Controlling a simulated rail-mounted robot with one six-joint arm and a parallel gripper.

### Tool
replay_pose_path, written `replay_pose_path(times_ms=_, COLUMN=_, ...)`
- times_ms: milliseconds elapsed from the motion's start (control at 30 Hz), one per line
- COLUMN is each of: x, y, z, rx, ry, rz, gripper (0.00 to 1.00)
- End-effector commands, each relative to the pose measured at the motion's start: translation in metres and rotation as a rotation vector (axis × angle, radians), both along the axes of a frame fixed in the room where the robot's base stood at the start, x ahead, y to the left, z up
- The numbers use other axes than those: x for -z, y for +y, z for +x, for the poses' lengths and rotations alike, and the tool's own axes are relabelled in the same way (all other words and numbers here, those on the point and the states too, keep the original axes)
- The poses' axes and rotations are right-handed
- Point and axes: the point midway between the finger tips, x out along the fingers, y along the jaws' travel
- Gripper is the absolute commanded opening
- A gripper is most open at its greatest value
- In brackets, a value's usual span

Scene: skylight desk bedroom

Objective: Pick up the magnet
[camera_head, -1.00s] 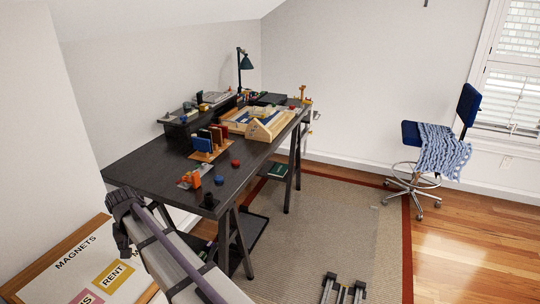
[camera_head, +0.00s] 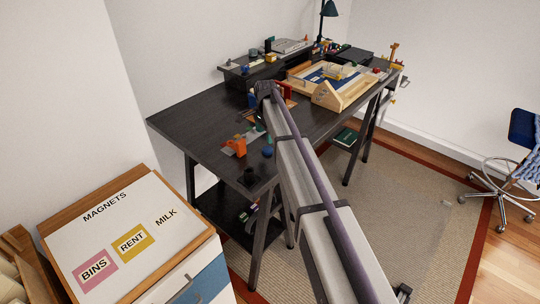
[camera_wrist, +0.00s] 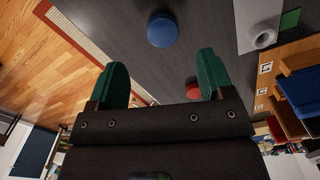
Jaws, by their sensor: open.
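Two round discs that look like magnets lie on the dark desk (camera_head: 185,125). The blue disc (camera_wrist: 163,31) is near the top middle of the wrist view, and it also shows at the desk's front edge in the head view (camera_head: 267,152). The red disc (camera_wrist: 192,88) is partly hidden behind my right finger and gripper body in the wrist view. My gripper (camera_wrist: 160,62) is open, with green fingers and nothing between them. It is over the desk, with the blue disc beyond the fingertips. In the head view my arm hides most of the gripper.
A wooden tray (camera_head: 340,90) is farther back. A board (camera_head: 80,245) lettered MAGNETS lies at lower left. The desk's left part is bare.

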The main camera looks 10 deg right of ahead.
Motion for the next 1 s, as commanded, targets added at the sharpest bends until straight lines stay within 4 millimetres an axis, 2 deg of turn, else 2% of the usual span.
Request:
replay_pose_path(times_ms=33, x=0.023, y=0.0, z=0.0, rx=-0.001, ry=0.0, rz=0.0, gripper=0.74)
replay_pose_path(times_ms=100, x=0.032, y=0.0, z=0.0, rx=-0.001, ry=0.0, rz=0.0, gripper=0.74)
replay_pose_path(times_ms=267, x=0.031, y=0.0, z=0.0, rx=-0.002, ry=0.0, rz=0.0, gripper=0.74)
replay_pose_path(times_ms=367, x=0.046, y=0.0, z=0.001, rx=-0.002, ry=0.0, rz=0.0, gripper=0.74)
replay_pose_path(times_ms=500, x=0.076, y=-0.002, z=0.003, rx=-0.002, ry=0.0, rz=0.0, gripper=0.74)
replay_pose_path(times_ms=567, x=0.084, y=-0.001, z=0.003, rx=-0.002, ry=0.0, rz=0.0, gripper=0.74)
replay_pose_path(times_ms=800, x=0.08, y=-0.001, z=0.003, rx=-0.002, ry=0.0, rz=0.0, gripper=0.74)
replay_pose_path(times_ms=1000, x=0.08, y=-0.001, z=0.003, rx=-0.002, ry=0.0, rz=0.0, gripper=0.55)
